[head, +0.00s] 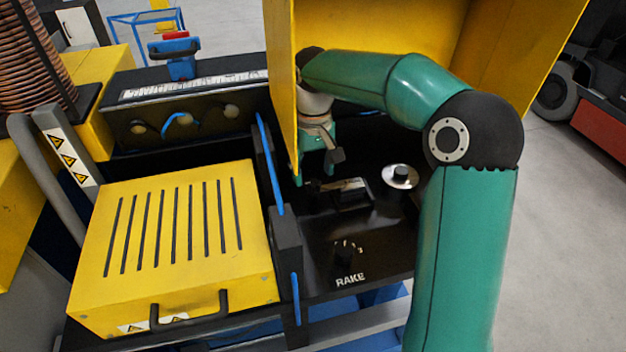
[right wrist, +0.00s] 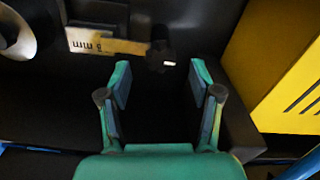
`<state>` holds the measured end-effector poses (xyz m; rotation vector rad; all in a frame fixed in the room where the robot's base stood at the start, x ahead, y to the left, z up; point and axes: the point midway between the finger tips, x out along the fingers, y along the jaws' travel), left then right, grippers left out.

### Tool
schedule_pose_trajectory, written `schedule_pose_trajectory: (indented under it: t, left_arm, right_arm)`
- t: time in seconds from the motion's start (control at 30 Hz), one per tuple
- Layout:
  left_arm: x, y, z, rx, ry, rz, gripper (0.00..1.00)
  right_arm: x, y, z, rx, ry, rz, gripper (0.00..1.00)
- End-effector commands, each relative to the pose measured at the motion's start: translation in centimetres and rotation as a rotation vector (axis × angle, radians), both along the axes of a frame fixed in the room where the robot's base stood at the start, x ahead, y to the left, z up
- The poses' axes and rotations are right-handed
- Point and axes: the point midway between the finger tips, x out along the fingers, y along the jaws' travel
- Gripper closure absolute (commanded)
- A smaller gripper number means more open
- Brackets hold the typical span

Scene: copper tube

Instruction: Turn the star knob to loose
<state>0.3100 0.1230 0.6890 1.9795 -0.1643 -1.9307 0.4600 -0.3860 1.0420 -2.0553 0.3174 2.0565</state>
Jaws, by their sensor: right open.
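A small black knob (right wrist: 158,57) sits at the end of a pale bar in the right wrist view; its star shape is too dark to make out. It lies just beyond the fingertips of my right gripper (right wrist: 160,80), roughly centred between them. The gripper is open and empty, with teal fingers spread apart. In the head view my right gripper (head: 315,175) hangs over the black machine top, beside a dark block with a metal plate (head: 350,189). The knob cannot be told apart there. My left gripper is not in view.
A yellow panel (head: 283,90) stands close left of my right gripper. A round metal disc with a black knob (head: 400,176) is to its right. A dial marked RAKE (head: 346,251) is nearer the front. A yellow slotted cover (head: 175,245) fills the left.

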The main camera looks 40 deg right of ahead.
Motion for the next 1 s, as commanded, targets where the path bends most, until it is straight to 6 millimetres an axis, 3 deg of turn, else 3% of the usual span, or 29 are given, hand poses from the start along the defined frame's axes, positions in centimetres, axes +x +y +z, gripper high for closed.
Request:
schedule_pose_trajectory:
  t: [0.2,0.57,0.93,1.0]
  left_arm:
    - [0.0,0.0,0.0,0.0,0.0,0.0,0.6]
    - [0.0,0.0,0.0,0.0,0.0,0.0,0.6]
    - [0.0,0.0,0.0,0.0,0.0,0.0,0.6]
    - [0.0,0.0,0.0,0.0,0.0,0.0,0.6]
  right_arm:
    - [0.0,0.1,-2.5,0.001,0.002,0.0,0.36]
    - [0.1,0.1,-3.0,0.0,0.0,0.002,0.36]
    - [0.1,0.1,-3.0,0.0,0.0,0.002,0.96]
    - [0.1,0.1,-3.0,0.0,0.0,0.002,1.0]
